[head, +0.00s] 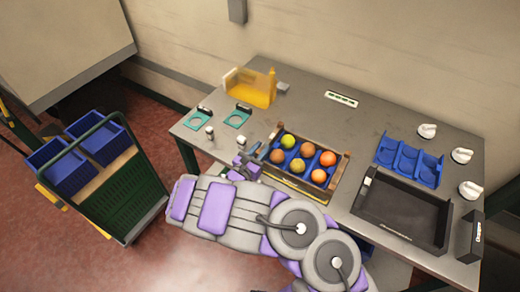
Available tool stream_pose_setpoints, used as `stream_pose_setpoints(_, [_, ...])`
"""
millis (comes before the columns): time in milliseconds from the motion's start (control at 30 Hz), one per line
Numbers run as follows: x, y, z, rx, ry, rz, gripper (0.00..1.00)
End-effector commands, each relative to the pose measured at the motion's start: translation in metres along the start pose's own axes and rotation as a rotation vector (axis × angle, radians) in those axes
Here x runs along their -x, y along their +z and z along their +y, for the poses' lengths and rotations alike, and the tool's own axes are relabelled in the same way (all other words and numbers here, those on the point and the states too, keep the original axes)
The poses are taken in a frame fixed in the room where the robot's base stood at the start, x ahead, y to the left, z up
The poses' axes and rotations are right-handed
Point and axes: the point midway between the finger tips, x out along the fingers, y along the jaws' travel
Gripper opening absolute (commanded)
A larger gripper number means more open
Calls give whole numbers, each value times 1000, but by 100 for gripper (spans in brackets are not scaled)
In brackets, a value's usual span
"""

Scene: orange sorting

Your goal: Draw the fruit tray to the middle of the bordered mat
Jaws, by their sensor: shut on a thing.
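The fruit tray (338,173), dark with wooden ends, stands on the table near its front edge, left of the middle. It holds several fruits: orange ones (327,158) and yellow-green ones (288,141). My gripper (256,152) is at the tray's left end and is shut on it; my wrist and arm partly hide the contact. A yellow border strip of the mat (287,187) shows along the tray's front side. The tray covers most of the mat, so I cannot tell how well it is centred.
A blue divided holder (408,162) and an empty black tray (400,212) are on the right, with white pieces (462,155) beyond. A yellow bin (250,88) and teal rings (197,120) are on the left. A cart with blue crates (103,140) stands left of the table.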

Motion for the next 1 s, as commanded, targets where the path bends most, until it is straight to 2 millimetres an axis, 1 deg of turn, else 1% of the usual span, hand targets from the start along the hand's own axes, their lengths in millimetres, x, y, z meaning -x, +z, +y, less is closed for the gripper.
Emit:
stream_pose_setpoints(33, [1, -5, -1, 3, 0, 10, 0])
stream_pose_setpoints(200, [1, -5, -1, 3, 0, 11, 0])
stream_pose_setpoints(233, [1, -5, -1, 3, -1, 11, 30])
stream_pose_setpoints(500, [1, -5, 0, 3, 0, 10, 56])
stream_pose_setpoints(867, [1, -3, -3, 0, -2, 9, 57])
stream_pose_setpoints(1000, [12, -2, -2, 0, 1, 8, 57])
